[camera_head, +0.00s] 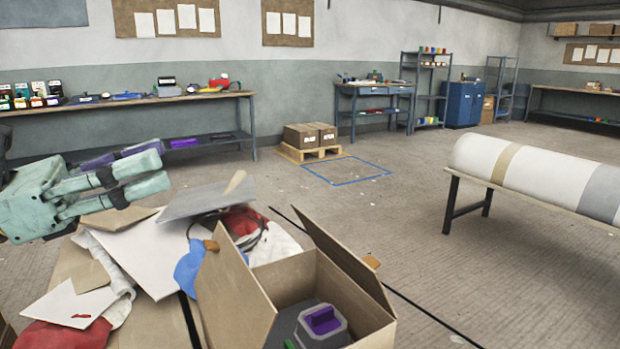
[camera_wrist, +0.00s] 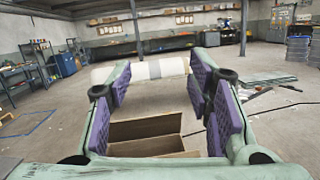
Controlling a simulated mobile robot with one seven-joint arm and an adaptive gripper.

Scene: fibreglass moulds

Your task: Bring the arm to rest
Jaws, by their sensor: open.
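My gripper (camera_head: 152,171) is at the left of the head view, pale green with purple pads, its fingers pointing right. It hangs above and beside a heap of scrap and holds nothing. In the wrist view my gripper (camera_wrist: 160,90) shows its two fingers spread wide with empty space between them. The rest of the arm is mostly outside the left edge of the head view.
An open cardboard box (camera_head: 235,290) holds a grey and purple item (camera_head: 322,323). Cardboard and cloth scraps (camera_head: 140,250) lie left of it. A long workbench (camera_head: 150,102) stands behind. A large white roll (camera_head: 540,175) is at right.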

